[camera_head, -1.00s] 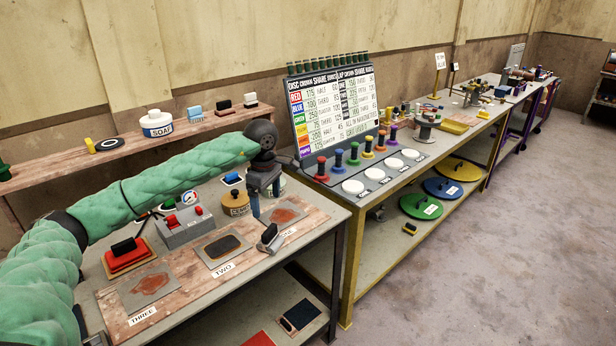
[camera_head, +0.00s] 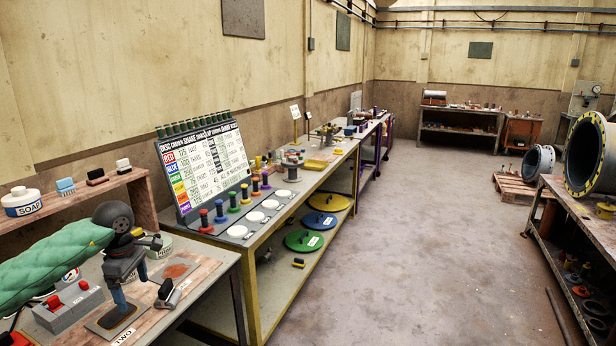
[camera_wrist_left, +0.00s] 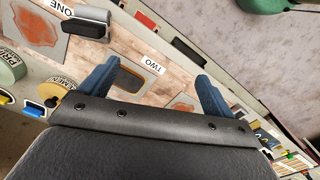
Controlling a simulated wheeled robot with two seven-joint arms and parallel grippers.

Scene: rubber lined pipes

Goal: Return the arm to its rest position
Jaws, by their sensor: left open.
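My left arm, in a green quilted sleeve (camera_head: 50,265), comes in from the left over the near bench. Its dark gripper (camera_head: 130,288) points down above the bench, between the patch plate marked TWO (camera_head: 108,322) and the reddish-brown patch marked ONE (camera_head: 174,270). The left wrist view shows the two blue fingers (camera_wrist_left: 157,70) spread wide with nothing between them. Below them lie the TWO plate (camera_wrist_left: 128,78) and its label (camera_wrist_left: 153,66). The fingers look clear of the bench. My right gripper is not in view.
A grey-and-black tool (camera_head: 168,293) stands near the bench's front edge, close to the gripper. A grey block with red parts (camera_head: 68,306) stands under the arm. Behind are a shelf with a soap tub (camera_head: 22,201) and a price board (camera_head: 203,163). The floor (camera_head: 400,250) is open at right.

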